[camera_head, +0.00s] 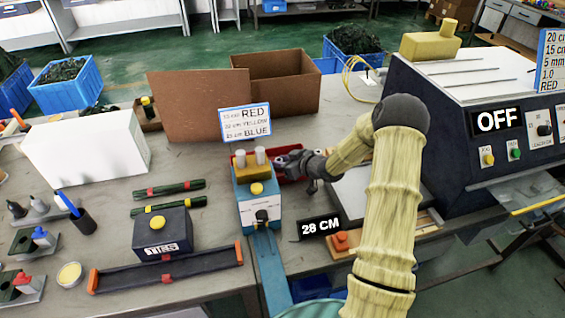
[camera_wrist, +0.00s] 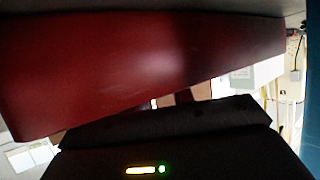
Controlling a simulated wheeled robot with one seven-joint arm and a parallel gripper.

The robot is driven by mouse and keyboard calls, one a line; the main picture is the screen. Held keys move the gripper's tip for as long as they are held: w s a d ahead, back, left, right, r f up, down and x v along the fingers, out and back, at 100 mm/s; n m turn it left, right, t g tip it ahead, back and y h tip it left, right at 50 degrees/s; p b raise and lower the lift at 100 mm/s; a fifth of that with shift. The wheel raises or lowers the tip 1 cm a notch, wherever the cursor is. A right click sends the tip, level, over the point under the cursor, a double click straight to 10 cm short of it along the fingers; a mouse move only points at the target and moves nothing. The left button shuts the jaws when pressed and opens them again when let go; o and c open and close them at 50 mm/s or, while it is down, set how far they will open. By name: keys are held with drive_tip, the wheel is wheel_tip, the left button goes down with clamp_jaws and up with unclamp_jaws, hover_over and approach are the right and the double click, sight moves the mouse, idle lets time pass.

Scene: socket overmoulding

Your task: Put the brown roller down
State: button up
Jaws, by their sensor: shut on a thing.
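My gripper (camera_head: 290,162) is low over the middle of the bench, at the red tray (camera_head: 292,178) just right of the blue box-shaped device (camera_head: 258,208). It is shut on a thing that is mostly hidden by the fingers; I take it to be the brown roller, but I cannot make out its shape. In the wrist view a large dark red surface (camera_wrist: 140,75) fills the top, very close to the lens; I cannot tell whether it is the tray. My dark gripper body (camera_wrist: 165,145) crosses the bottom, with a small lit indicator.
A grey machine marked OFF (camera_head: 497,120) stands at right. A brown cardboard box (camera_head: 282,82) and a colour-length sign (camera_head: 245,121) stand behind.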

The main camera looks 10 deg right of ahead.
drive_tip(key=shift+f, duration=0.1)
drive_tip(key=o, duration=1)
drive_tip(key=shift+a, duration=0.1)
drive_tip(key=shift+r, duration=0.25)
drive_tip(key=v, duration=1.2)
drive_tip(key=shift+p, duration=0.3)
drive_tip(key=shift+s, duration=0.2)
drive_tip(key=shift+w, duration=0.1)
